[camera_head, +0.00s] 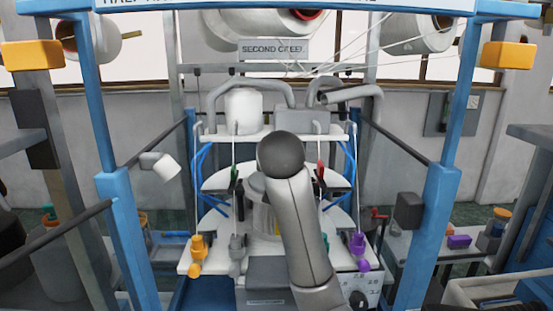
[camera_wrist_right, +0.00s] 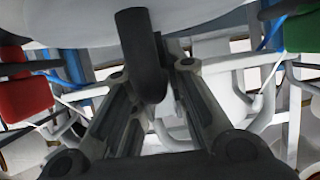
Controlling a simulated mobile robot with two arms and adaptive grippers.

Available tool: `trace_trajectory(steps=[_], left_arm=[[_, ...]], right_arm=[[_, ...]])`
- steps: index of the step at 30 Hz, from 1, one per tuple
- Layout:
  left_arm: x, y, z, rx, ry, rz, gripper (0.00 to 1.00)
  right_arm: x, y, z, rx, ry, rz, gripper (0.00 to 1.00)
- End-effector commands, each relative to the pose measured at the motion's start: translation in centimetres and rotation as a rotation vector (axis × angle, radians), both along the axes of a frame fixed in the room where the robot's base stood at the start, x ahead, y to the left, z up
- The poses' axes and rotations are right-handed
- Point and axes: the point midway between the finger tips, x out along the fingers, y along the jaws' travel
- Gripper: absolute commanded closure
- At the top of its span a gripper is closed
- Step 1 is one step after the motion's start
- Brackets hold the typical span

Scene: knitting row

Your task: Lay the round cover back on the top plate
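The machine in the middle of the head view has a white upper disc (camera_head: 216,180) and a wider white lower plate (camera_head: 215,222), both partly hidden by my right arm. I cannot tell in that view which disc is the round cover. In the right wrist view a broad pale round surface (camera_wrist_right: 70,22), probably the cover, fills the top. A dark curved handle (camera_wrist_right: 145,60) joins it. My right gripper (camera_wrist_right: 152,72) has a finger on each side of this handle; whether they press on it I cannot tell. My right gripper is hidden in the head view. My left gripper is out of view.
Blue posts (camera_head: 437,225) stand on both sides of the machine. A green block (camera_head: 233,174) and a red block (camera_head: 320,169) flank the upper disc. Yellow (camera_head: 197,251) and purple (camera_head: 359,247) fittings stand at the front corners. A white cone (camera_head: 244,112) stands behind.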

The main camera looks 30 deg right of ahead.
Motion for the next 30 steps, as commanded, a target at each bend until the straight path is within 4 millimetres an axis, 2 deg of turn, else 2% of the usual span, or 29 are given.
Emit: trace_trajectory(steps=[1, 4, 16, 20, 25, 27, 30], left_arm=[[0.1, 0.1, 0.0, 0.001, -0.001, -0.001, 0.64], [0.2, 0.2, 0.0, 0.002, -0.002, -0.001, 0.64], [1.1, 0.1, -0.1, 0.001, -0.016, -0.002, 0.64], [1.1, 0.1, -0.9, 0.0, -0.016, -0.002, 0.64], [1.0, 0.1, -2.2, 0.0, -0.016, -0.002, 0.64], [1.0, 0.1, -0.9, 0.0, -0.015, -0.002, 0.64], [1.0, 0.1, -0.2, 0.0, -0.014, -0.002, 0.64]], right_arm=[[0.0, 0.0, 0.0, 0.0, 0.0, 0.0, 0.77], [0.0, 0.0, 0.0, 0.0, 0.0, 0.0, 0.65], [-0.4, 0.3, 0.3, 0.001, -0.002, 0.0, 0.65], [-1.8, 1.2, 1.0, 0.0, -0.006, 0.001, 0.65], [-4.9, 3.1, 2.5, 0.0, -0.01, 0.002, 0.65], [-5.3, 3.7, 3.3, 0.003, -0.005, 0.007, 0.65], [-6.1, 4.2, 3.7, 0.003, -0.005, 0.006, 0.65]])
